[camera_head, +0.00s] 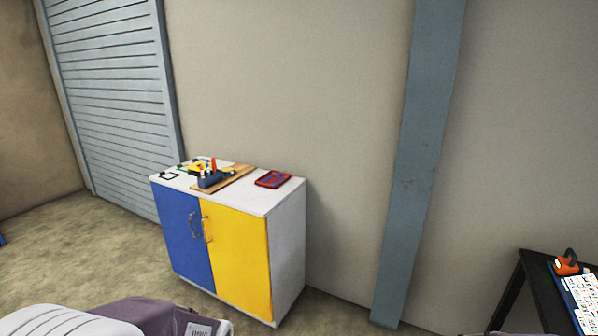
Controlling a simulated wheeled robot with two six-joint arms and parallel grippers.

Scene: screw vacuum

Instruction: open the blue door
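The blue door (181,238) is the left door of a white cabinet (288,248) that stands against the wall, left of the middle of the head view. The blue door looks closed, flush beside the yellow door (240,258). A grey handle (194,223) sits near its right edge, next to the yellow door's handle (207,229). Neither of my grippers shows in the head view, so nothing is touching the cabinet in sight.
On the cabinet top are a wooden board (238,176), a blue holder with tools (213,179) and a red tray (273,179). A dark table (540,290) with an orange tool (568,264) stands at lower right. Grey and purple objects fill the lower left edge. Floor left of the cabinet is clear.

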